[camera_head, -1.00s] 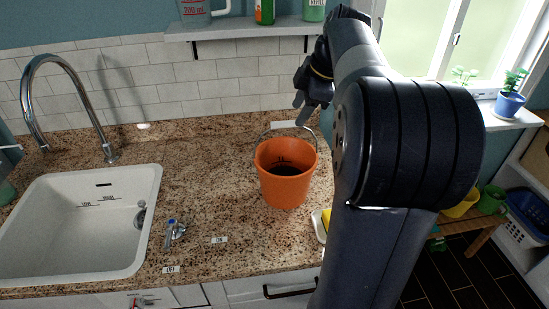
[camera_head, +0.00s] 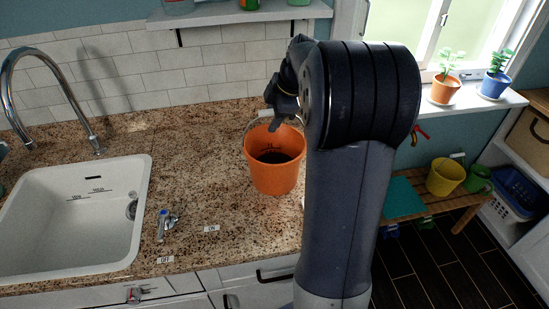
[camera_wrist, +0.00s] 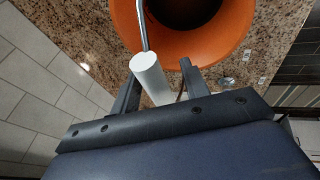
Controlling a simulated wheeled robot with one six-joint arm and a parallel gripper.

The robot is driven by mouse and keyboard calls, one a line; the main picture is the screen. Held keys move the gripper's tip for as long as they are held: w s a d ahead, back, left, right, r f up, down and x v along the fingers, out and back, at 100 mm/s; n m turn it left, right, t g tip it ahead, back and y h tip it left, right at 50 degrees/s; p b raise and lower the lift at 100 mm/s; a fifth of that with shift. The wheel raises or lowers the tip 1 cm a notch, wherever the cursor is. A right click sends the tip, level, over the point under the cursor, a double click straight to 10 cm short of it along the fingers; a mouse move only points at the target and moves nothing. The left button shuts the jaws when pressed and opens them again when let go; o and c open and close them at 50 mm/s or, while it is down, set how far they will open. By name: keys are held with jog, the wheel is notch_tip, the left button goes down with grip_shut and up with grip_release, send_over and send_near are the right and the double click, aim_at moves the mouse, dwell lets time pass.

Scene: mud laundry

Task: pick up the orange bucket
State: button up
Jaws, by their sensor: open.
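The orange bucket (camera_head: 275,175) stands upright on the granite counter, right of the sink, with dark contents inside. Its thin metal handle is raised at the back of the rim. My gripper (camera_head: 283,108) is just above the back of the bucket in the head view. In the wrist view, my gripper (camera_wrist: 159,70) is open, with the white handle grip (camera_wrist: 151,76) between its two fingers. I cannot tell whether either finger touches the grip. The bucket (camera_wrist: 245,30) fills the top of the wrist view.
A white sink (camera_head: 75,215) with a chrome faucet (camera_head: 45,60) is at left. A small blue-handled tap (camera_head: 164,222) sits on the counter before the bucket. A shelf (camera_head: 230,17) is on the wall above. Potted plants (camera_head: 445,88) stand on the windowsill at right.

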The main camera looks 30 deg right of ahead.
jog(key=shift+w+f, duration=0.1)
jog(key=shift+f, duration=0.1)
jog(key=shift+c, duration=0.5)
grip_shut()
jog(key=shift+r, duration=0.1)
